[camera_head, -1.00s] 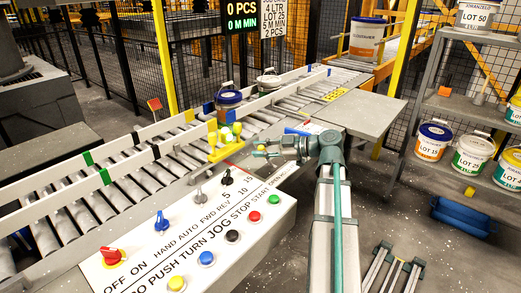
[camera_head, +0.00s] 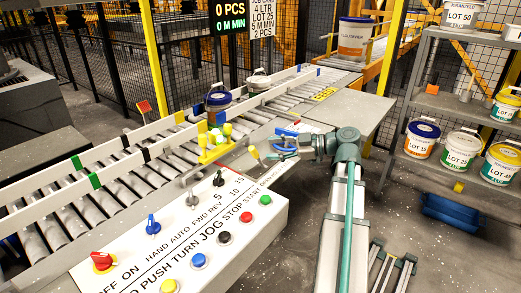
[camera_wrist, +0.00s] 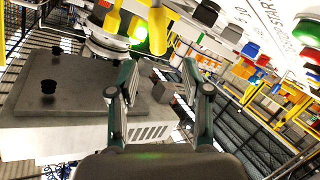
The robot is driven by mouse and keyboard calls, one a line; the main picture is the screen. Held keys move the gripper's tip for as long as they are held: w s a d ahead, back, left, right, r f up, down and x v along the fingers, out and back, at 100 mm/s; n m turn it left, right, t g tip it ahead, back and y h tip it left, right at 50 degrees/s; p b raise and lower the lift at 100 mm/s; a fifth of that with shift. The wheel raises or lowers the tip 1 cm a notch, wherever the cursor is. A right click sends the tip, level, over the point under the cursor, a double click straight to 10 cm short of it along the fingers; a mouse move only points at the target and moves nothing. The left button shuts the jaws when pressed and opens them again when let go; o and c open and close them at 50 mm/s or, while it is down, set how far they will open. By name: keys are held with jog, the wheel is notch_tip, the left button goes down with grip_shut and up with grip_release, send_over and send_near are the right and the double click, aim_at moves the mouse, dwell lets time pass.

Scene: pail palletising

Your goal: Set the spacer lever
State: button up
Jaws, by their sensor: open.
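A lever with a yellow grip (camera_head: 254,152) stands by the conveyor's near side, beside the control panel, and looks tilted. I take it for the spacer lever, though no label on it is readable. My gripper (camera_head: 276,148) is just to its right in the head view, with its fingers apart and nothing between them. In the wrist view my gripper (camera_wrist: 158,82) shows two spread dark-green fingers. A yellow upright part (camera_wrist: 157,28) shows beyond the fingertips there; I cannot tell whether it is the same lever.
The control panel (camera_head: 185,240) with knobs and buttons lies in front. A yellow block with lamps (camera_head: 215,150) sits left of the lever. A blue-lidded pail (camera_head: 217,98) stands on the roller conveyor (camera_head: 110,200). A grey plate (camera_head: 340,112) lies behind my gripper; shelves with pails are right.

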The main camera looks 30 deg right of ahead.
jog(key=shift+v, duration=2.1)
